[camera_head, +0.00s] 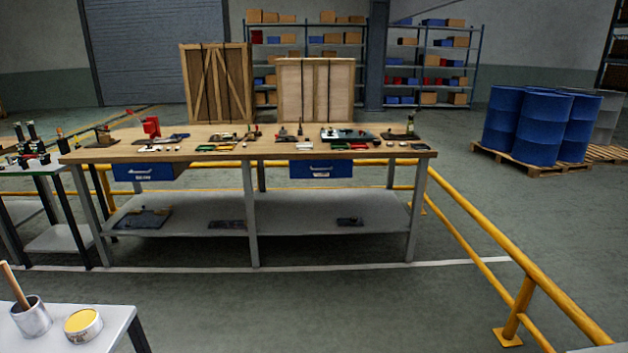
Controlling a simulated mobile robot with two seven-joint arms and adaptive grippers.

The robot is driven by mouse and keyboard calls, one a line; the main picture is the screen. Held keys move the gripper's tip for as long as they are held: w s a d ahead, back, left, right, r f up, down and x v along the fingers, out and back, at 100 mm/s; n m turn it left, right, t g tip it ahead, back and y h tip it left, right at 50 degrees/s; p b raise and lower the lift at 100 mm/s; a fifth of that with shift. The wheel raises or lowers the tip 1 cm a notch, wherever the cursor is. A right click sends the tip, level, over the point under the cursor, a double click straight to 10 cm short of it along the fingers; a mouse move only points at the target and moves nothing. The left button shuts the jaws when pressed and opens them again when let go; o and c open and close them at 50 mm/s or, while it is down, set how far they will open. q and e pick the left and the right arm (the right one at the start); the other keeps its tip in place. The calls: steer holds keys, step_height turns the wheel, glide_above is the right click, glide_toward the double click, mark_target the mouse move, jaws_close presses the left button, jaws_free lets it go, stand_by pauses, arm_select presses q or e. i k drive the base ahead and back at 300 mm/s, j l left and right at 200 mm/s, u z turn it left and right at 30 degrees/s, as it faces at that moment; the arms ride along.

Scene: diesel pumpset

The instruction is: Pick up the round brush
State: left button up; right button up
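The round brush (14,286) stands at the bottom left of the head view, its wooden handle leaning up and to the left out of a grey metal can (31,318). The brush's lower end is hidden inside the can. The can stands on a light grey table (105,318) that is cut off by the picture's edge. An open tin with yellow contents (83,324) stands on the same table, just right of the can. Neither of my grippers shows in the head view.
A yellow railing (500,254) runs along the right and behind a long wooden workbench (270,152) covered with tools. Wooden crates (315,88), shelves and blue drums (538,128) stand farther back. Open floor lies between the near table and the bench.

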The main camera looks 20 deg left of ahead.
mark_target(6, 270)
steer(key=i+u, duration=0.3)
steer(key=u, duration=0.15)
steer(key=i+l+u, duration=0.1)
steer(key=i+u, duration=0.15)
steer(key=u, duration=0.15)
steer(key=i+l+u, duration=0.2)
steer(key=u, duration=0.25)
steer(key=i+l+u, duration=0.25)
steer(key=u, duration=0.2)
steer(key=i+l+u, duration=0.2)
steer(key=l+u, duration=0.25)
